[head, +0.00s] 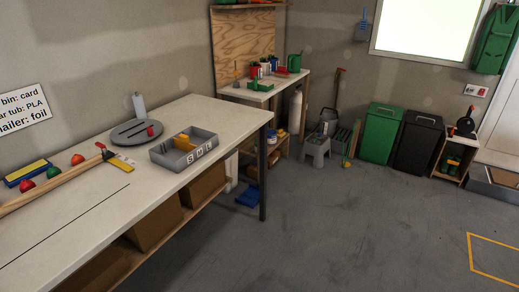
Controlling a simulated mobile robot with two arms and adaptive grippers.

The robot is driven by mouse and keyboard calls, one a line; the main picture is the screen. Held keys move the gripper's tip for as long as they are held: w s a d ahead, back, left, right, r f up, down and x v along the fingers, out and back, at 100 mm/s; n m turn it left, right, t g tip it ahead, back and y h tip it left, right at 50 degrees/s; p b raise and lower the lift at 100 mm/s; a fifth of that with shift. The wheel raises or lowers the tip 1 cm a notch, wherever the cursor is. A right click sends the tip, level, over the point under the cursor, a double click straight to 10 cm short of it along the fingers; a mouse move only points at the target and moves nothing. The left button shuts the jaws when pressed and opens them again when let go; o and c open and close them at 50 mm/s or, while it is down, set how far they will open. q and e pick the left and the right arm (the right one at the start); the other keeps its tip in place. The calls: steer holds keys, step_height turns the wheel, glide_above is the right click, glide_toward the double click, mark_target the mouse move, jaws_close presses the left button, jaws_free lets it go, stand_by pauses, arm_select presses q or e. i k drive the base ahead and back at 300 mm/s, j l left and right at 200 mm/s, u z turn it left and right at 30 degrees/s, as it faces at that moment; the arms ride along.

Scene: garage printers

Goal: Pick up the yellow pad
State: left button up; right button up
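A flat rectangular yellow pad (27,171) with a blue border or holder lies at the far left of the long white workbench (75,235), near the wall. I cannot tell whether the blue part is separate from it. Neither of my grippers is in view.
Red and green balls (54,172) and a long wooden strip (45,190) lie beside the pad. A grey round plate (130,133) and the grey compartment tray (170,158) stand farther along. Cardboard boxes (155,220) fill the lower shelf. The grey floor (340,235) is open to the right.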

mark_target(280, 134)
steer(key=i+l+u, duration=0.25)
steer(key=i+l, duration=0.7)
steer(key=i+l+u, duration=0.25)
steer(key=i+l, duration=0.85)
steer(key=u, duration=0.3)
steer(key=i+l+u, duration=0.15)
steer(key=u, duration=0.2)
steer(key=i+l+u, duration=0.1)
steer(key=l+u, duration=0.25)
steer(key=i+l+u, duration=0.1)
steer(key=l+u, duration=0.25)
steer(key=j, duration=0.1)
